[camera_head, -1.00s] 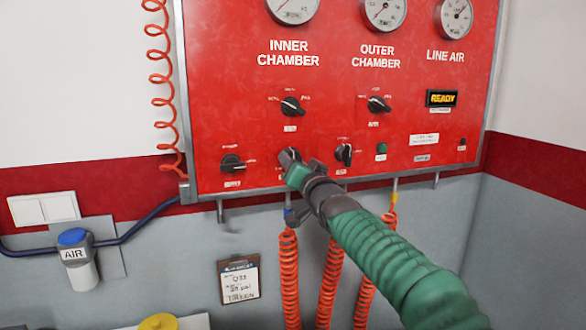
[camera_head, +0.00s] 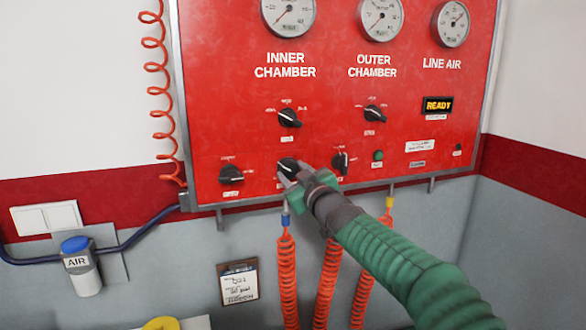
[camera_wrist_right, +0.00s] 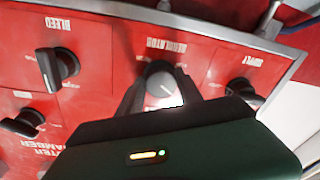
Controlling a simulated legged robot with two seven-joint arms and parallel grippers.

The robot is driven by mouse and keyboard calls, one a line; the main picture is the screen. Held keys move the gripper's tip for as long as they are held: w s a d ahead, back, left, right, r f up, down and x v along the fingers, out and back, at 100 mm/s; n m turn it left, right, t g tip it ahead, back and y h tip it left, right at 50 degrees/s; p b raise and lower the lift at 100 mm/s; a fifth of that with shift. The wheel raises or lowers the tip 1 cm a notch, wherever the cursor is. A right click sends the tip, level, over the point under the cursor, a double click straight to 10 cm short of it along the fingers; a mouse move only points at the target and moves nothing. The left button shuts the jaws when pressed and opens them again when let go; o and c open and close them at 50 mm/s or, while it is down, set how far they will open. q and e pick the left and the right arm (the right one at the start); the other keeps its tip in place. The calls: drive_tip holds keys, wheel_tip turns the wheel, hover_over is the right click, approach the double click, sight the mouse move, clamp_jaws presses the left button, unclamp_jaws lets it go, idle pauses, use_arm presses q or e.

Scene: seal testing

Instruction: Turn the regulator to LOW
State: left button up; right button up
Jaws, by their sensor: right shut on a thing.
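The regulator (camera_head: 287,165) is a round dark knob in the lower row of the red panel, partly covered by my gripper in the head view. In the right wrist view the regulator (camera_wrist_right: 160,82) sits below the upside-down word REGULATOR, with a short white mark on its grey face pointing toward the lower right. My right gripper (camera_head: 296,180) is shut on it, one finger on each side, in the right wrist view (camera_wrist_right: 157,100) too. The LOW marking cannot be read. My left gripper is not in view.
The supply knob (camera_head: 230,173) is left of the regulator and the bleed knob (camera_head: 340,161) close on its right. Orange coiled hoses (camera_head: 287,280) hang below the panel.

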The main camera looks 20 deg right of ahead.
drive_tip(key=n, duration=0.2)
drive_tip(key=n+p, duration=0.1)
drive_tip(key=n, duration=0.1)
drive_tip(key=shift+r, duration=0.4)
drive_tip(key=n+p, duration=0.1)
drive_tip(key=n, duration=0.3)
drive_tip(key=shift+n+g+p, duration=0.3)
drive_tip(key=n, duration=0.4)
drive_tip(key=shift+f+n, duration=0.2)
drive_tip(key=shift+n, duration=0.2)
drive_tip(key=shift+f+n+g, duration=0.15)
drive_tip(key=shift+n+g, duration=0.15)
drive_tip(key=shift+n, duration=0.6)
drive_tip(key=shift+f, duration=0.15)
drive_tip(key=o, duration=1.3)
drive_tip(key=shift+a, duration=0.1)
drive_tip(key=shift+o, duration=0.3)
drive_tip(key=shift+a, duration=0.1)
drive_tip(key=shift+r, duration=0.2)
